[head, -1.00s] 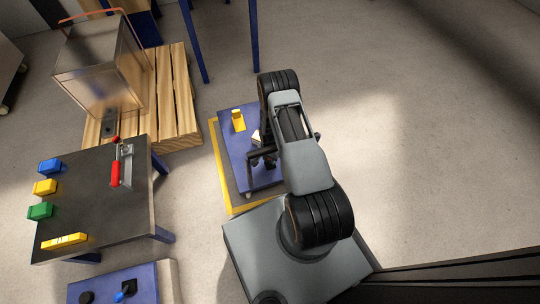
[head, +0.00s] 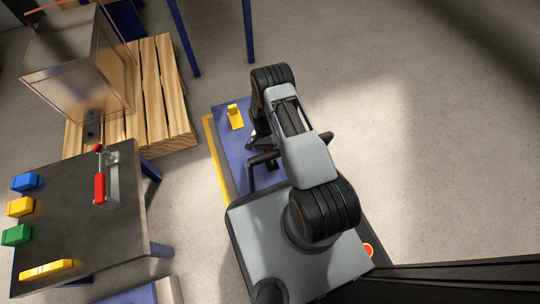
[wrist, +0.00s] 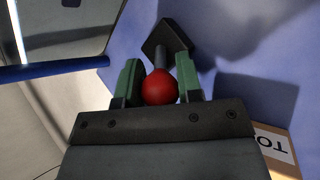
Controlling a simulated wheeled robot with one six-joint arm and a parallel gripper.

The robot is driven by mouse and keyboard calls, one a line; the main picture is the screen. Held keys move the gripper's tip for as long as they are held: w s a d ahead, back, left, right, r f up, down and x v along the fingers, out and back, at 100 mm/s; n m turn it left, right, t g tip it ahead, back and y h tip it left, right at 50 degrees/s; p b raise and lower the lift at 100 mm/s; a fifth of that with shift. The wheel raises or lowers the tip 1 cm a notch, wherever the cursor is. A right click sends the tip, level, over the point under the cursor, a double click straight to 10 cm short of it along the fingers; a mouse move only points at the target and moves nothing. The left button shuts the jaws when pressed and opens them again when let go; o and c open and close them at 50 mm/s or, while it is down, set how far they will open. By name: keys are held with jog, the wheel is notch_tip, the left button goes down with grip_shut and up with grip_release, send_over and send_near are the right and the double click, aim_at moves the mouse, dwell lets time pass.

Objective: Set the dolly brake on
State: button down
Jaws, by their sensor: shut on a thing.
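The dolly has a blue deck (head: 234,160) and lies partly under my arm in the head view. In the wrist view its blue surface (wrist: 235,70) fills the upper right. A red ball knob (wrist: 160,88) on a dark stem (wrist: 186,66) stands by a dark plate (wrist: 164,38); it looks like the brake lever. My gripper (wrist: 161,78) is shut on the red knob, with one green-padded finger on each side. In the head view my gripper (head: 258,146) is over the deck, mostly dark and hard to make out.
A dark table (head: 75,225) with coloured blocks and a red-handled clamp (head: 99,185) is at left. Floor at right is clear.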

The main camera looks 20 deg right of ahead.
jog(key=shift+d+f+g, duration=0.15)
jog(key=shift+g, duration=0.15)
jog(key=c, duration=0.8)
grip_release()
jog(key=p+v, duration=0.3)
jog(key=v, duration=1.1)
jog(key=shift+s, duration=0.1)
